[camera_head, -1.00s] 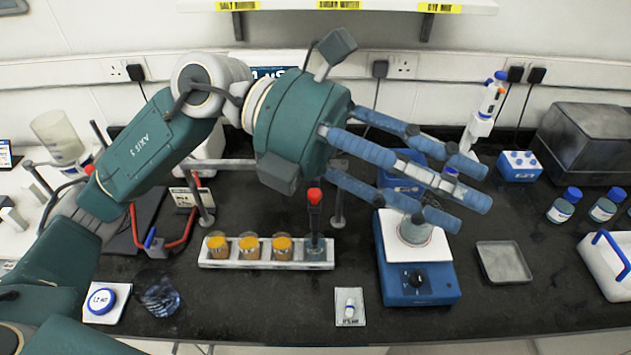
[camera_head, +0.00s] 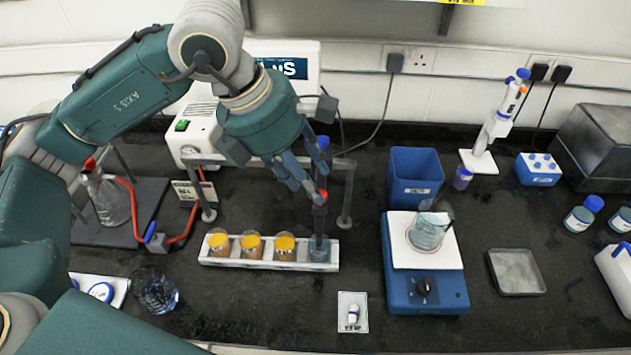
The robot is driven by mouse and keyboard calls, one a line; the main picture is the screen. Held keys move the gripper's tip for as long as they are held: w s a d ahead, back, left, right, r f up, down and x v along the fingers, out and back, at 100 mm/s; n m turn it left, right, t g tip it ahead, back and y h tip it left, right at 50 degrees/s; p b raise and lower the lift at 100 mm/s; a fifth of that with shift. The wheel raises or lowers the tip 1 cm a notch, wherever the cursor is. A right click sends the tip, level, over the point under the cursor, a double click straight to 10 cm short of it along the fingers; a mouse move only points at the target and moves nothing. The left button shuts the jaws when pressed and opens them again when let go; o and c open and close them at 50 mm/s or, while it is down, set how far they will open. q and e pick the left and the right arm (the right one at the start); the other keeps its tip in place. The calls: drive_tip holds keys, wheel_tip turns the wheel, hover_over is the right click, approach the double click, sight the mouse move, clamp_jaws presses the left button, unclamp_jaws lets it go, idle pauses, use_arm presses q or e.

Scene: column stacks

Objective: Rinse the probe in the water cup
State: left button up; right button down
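The probe (camera_head: 319,215) is a dark upright stick with a red top. Its lower end stands in a small clear jar of bluish liquid (camera_head: 320,253) at the right end of a white rack (camera_head: 232,263). My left gripper (camera_head: 312,188) points down with its blue fingers close around the probe's red top. The fingers overlap in this view, so I cannot tell whether they grip it. A clear glass cup with bluish liquid (camera_head: 158,294) stands at the front left; I cannot tell which vessel is the water cup. My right gripper is out of view.
Several orange-topped jars (camera_head: 252,246) fill the rest of the rack. A blue stirrer (camera_head: 424,290) carries a glass beaker (camera_head: 429,232). A blue bin (camera_head: 414,177) stands behind. A metal frame (camera_head: 346,195) rises behind the rack. A small packet (camera_head: 353,312) lies in front.

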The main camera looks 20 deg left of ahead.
use_arm(q)
drive_tip(key=shift+p+x, duration=0.3)
drive_tip(key=shift+x, duration=1.45)
drive_tip(key=shift+r, duration=0.1)
clamp_jaws()
